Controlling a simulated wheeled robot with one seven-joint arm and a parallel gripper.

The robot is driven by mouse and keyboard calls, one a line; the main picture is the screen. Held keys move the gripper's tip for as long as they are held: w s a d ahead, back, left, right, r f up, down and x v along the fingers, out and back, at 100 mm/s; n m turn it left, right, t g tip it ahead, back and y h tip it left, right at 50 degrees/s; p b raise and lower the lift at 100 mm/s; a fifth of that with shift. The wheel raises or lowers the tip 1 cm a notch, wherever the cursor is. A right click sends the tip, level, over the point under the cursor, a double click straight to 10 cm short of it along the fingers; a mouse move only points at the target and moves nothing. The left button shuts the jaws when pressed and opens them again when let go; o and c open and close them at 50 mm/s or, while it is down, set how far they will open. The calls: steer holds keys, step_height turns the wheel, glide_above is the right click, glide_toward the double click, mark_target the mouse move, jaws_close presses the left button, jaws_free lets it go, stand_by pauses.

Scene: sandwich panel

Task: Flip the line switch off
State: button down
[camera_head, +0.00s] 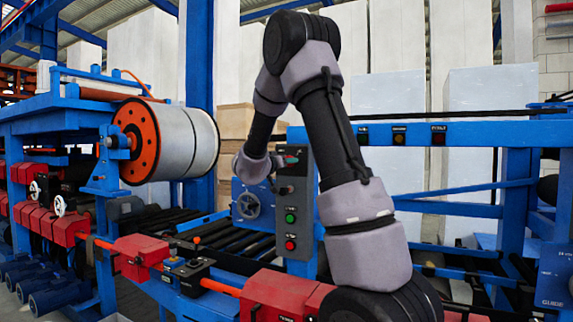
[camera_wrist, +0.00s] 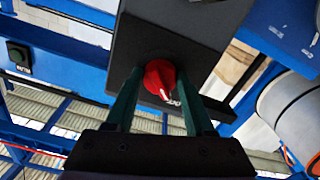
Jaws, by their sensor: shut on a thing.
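The line switch is a red rotary knob (camera_wrist: 159,80) on a dark grey control box, with a pale mark near its lower right edge in the wrist view. My gripper (camera_wrist: 158,72) has its two dark green fingers on either side of the knob and is shut on it. In the head view, my gripper (camera_head: 284,158) is at the upper part of the control box (camera_head: 294,190). The knob is mostly hidden or too small to read there. A green button (camera_head: 290,218) and a red button (camera_head: 290,244) sit lower on the same box.
A blue rail (camera_head: 470,134) with small buttons runs to the right behind my arm. A blue plate with a handwheel (camera_head: 248,206) stands left of the box. A large white roll with an orange flange (camera_head: 140,142) is farther left. Red blocks (camera_head: 276,296) line the front.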

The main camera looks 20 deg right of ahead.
steer(key=shift+c, duration=1.4)
jaws_free()
steer(key=shift+a, duration=0.1)
steer(key=v, duration=1)
steer(key=shift+s+a, duration=0.2)
steer(key=shift+s, duration=0.1)
